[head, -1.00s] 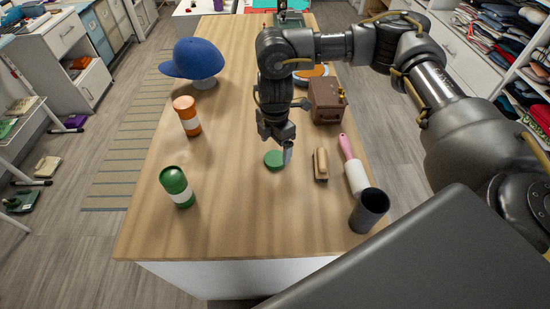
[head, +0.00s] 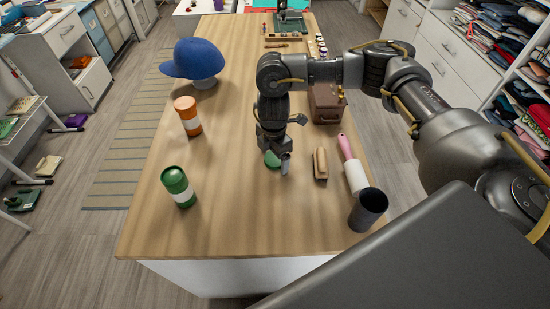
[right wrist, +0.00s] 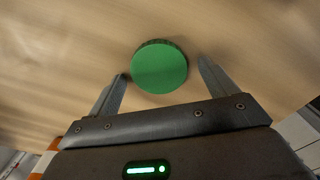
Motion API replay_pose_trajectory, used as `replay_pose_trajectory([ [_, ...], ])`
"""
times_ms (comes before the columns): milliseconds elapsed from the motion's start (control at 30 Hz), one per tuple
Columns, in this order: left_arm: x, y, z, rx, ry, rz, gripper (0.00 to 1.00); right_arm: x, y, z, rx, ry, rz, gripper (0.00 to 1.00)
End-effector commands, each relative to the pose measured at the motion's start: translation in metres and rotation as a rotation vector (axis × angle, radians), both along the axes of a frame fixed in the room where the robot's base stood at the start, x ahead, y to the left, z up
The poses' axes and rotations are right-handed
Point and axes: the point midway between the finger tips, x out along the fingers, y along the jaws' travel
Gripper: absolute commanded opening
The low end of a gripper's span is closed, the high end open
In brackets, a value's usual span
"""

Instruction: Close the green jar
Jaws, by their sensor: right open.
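The green jar (head: 179,187) stands upright on the wooden table at the front left; it has a green body with a white band, and its top looks open. A round green lid (head: 271,159) lies flat on the table to its right, partly hidden by my right gripper (head: 284,160). In the right wrist view the lid (right wrist: 159,67) lies between and just beyond the open, empty fingertips (right wrist: 161,80). I cannot tell if a finger touches it. My left gripper is not in view.
An orange jar (head: 187,115) and a blue cap (head: 194,58) stand on the left side. A wooden brush (head: 320,163), a pink-handled roller (head: 352,170), a dark cup (head: 369,209) and a brown box (head: 326,103) are on the right. The front middle is clear.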

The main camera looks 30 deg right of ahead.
Motion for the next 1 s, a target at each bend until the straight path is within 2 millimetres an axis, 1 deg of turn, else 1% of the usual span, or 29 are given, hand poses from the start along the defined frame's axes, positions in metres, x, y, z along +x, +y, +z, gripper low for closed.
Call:
replay_pose_trajectory([
  [100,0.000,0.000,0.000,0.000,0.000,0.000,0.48,0.000,0.000,0.000,0.000,0.000,0.000,0.85],
  [133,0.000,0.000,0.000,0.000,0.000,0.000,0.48,0.000,0.000,0.000,0.000,0.000,0.000,0.82],
  [400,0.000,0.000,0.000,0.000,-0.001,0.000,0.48,0.000,0.000,0.000,0.000,0.000,0.000,0.47],
  [467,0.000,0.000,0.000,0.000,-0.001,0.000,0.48,0.000,0.000,0.000,0.000,0.000,0.000,0.39],
  [500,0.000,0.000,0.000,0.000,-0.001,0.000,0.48,0.000,0.000,0.000,0.000,0.000,0.000,0.37],
  [567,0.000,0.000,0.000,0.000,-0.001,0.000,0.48,0.000,0.000,0.000,0.000,0.000,0.000,0.37],
  [600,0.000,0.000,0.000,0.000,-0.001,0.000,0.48,0.000,0.000,0.000,0.000,0.000,0.000,0.34],
  [833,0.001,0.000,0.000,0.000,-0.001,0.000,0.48,0.000,0.000,0.002,0.000,-0.001,0.000,0.34],
  [933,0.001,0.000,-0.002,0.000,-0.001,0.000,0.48,0.001,0.000,0.006,0.000,-0.002,0.001,0.34],
  [1000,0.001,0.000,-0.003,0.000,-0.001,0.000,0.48,0.001,0.000,0.013,-0.001,-0.003,0.001,0.34],
])
